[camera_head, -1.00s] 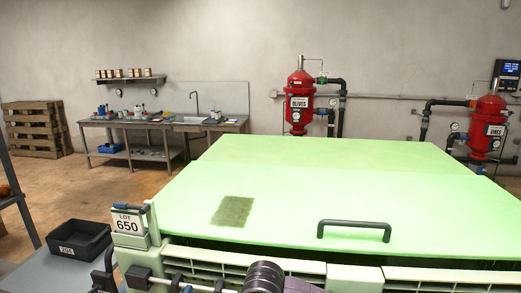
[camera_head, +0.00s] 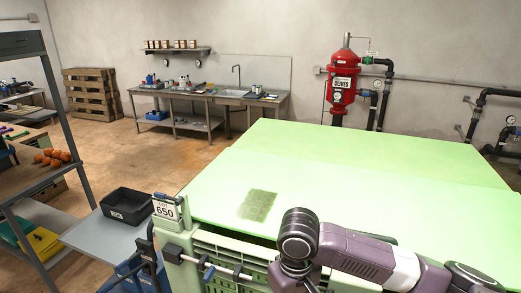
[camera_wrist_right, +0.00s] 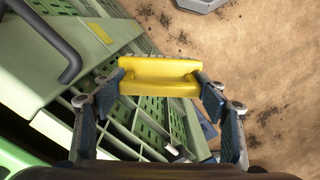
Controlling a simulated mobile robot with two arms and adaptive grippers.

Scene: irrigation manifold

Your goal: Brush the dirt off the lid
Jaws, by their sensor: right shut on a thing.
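The pale green lid (camera_head: 350,165) lies shut over a large green box. A dark, square patch of dirt (camera_head: 258,206) is on its left front part. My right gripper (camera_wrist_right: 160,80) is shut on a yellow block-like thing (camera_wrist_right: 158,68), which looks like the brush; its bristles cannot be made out. In the right wrist view it is held beside the green slatted front of the box, above the floor. My left gripper is not in view.
A black bin (camera_head: 126,205) stands on a grey side table (camera_head: 98,238) left of the box. A "650" lot sign (camera_head: 165,211) and a rod assembly (camera_head: 205,262) are at the box's front left corner. A shelf rack (camera_head: 48,110) stands far left.

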